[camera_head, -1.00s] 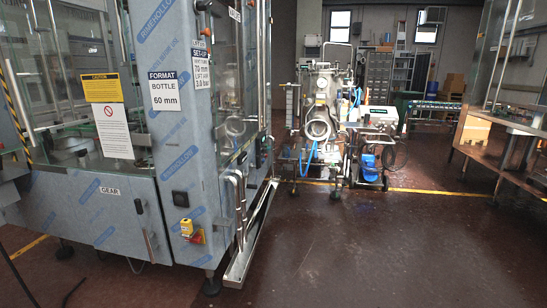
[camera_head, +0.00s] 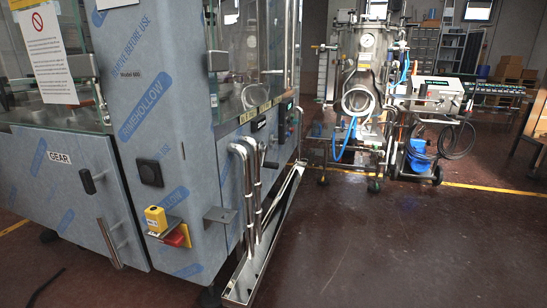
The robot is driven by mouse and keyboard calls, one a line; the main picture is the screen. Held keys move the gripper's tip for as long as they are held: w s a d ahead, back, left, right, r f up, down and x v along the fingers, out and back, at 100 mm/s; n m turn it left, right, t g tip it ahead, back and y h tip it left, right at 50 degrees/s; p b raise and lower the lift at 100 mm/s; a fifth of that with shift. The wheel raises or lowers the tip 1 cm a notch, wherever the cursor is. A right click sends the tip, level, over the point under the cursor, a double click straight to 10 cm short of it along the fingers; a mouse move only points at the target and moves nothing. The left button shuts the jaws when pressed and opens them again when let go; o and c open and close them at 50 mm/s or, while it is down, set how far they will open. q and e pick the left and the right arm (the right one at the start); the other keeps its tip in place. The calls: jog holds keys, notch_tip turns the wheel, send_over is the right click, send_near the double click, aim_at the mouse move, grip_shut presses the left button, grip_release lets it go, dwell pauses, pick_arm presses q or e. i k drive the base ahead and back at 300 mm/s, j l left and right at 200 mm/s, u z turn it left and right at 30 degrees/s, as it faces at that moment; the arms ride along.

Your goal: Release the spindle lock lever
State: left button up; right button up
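I cannot tell for sure which part is the spindle lock lever. The film-wrapped filler machine (camera_head: 190,110) stands at the left with blue printed film on its panels. Its front corner carries a yellow box (camera_head: 156,219) above a red knob (camera_head: 178,236), and a black square fitting (camera_head: 150,172). Bent steel tubes (camera_head: 250,185) rise along its right side. A small black handle (camera_head: 87,182) is on the door marked GEAR. Neither of my grippers shows in the head view.
A steel tray (camera_head: 243,283) sticks out low along the machine's right side. A wheeled vessel unit (camera_head: 362,100) with hoses and a control box (camera_head: 437,93) stand behind. The dark red floor (camera_head: 400,245) in front and right is clear.

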aim_at(280, 126)
jog(key=i+l, duration=2.3)
jog(key=i+j+u, duration=0.05)
